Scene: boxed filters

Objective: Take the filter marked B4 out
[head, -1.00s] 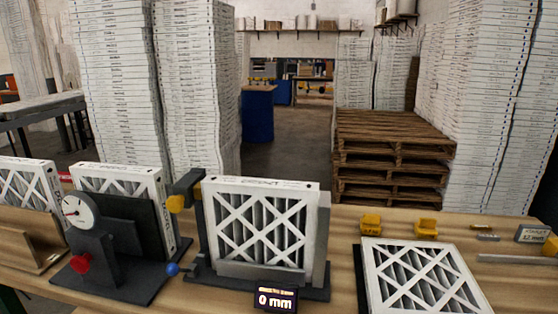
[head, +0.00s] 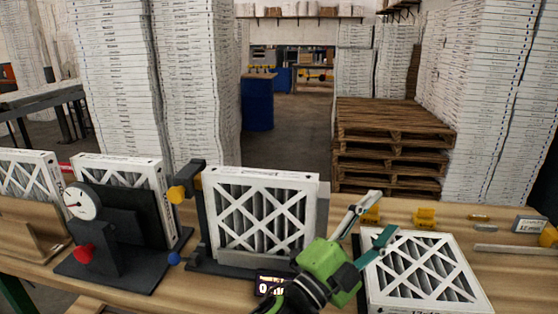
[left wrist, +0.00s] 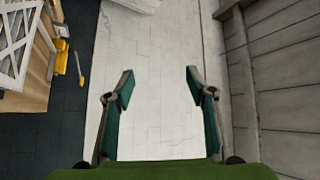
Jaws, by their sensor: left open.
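Several white-framed filters with lattice faces are in the head view, and I cannot read a B4 mark on any. One filter (head: 262,176) stands upright in a dark holder (head: 203,264) at the middle. Another filter (head: 112,162) stands behind a dial gauge at the left, and one more (head: 25,172) stands in a wooden holder at the far left. A filter (head: 424,268) lies flat at the right. My left gripper (head: 384,213) is open and empty, between the upright middle filter and the flat one. Its open fingers also show in the left wrist view (left wrist: 160,80). My right gripper is not in view.
The dial gauge (head: 81,202) and a small display (head: 268,284), partly covered by my left arm, stand on the wooden bench. Yellow blocks (head: 425,217) and a grey box (head: 529,224) lie at the back right. Wooden pallets (head: 392,150) and tall white stacks stand behind the bench.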

